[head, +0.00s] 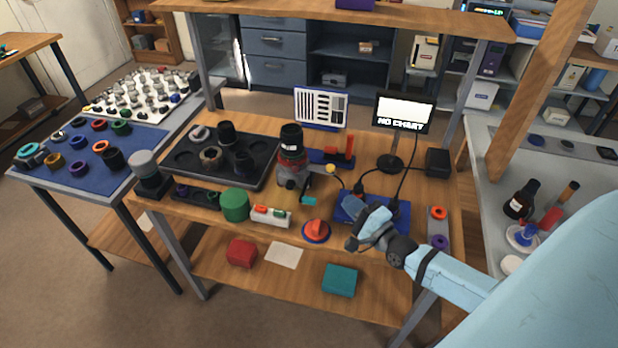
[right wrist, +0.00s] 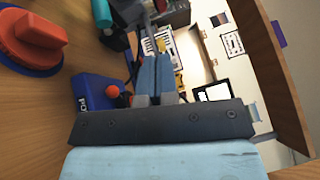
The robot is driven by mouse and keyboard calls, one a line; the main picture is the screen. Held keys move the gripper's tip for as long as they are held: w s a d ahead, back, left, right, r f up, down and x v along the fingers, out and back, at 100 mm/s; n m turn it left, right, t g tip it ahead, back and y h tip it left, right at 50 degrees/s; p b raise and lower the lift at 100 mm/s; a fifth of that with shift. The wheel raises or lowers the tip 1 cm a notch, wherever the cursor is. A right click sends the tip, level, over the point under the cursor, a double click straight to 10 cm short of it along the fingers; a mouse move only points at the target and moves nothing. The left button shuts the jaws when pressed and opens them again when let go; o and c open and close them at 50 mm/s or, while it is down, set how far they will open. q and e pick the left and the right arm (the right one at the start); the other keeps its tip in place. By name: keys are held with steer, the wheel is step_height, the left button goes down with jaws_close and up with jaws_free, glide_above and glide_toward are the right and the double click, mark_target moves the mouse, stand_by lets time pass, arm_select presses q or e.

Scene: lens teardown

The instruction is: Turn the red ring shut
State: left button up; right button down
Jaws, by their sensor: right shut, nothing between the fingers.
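A lens stands upright in a grey holder on the workbench, its black barrel above a dull red ring (head: 291,159) in the head view. A yellow-tipped part sticks out to the right of the holder. My right gripper (head: 362,226) is in front of the lens and to its right, apart from it, over the blue box. In the right wrist view the blue fingers (right wrist: 155,80) are together with nothing between them. My left gripper does not show in these frames.
An orange-red knob on a blue disc (head: 316,230) sits at the bench's front edge; it also shows large in the right wrist view (right wrist: 35,35). A green cylinder (head: 235,205), a black tray (head: 240,178) and a NO CHART screen (head: 404,111) stand around the lens.

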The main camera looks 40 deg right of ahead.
steer(key=p, duration=0.1)
glide_toward(297, 165)
steer(key=w+d, duration=0.3)
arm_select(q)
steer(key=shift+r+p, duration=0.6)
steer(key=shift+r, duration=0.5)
arm_select(e)
steer(key=shift+w+a+r, duration=0.1)
steer(key=shift+w+a, duration=0.55)
steer(key=shift+a, duration=0.2)
steer(key=shift+w+a+r, duration=0.1)
steer(key=shift+w+a, duration=0.55)
steer(key=shift+a, duration=0.15)
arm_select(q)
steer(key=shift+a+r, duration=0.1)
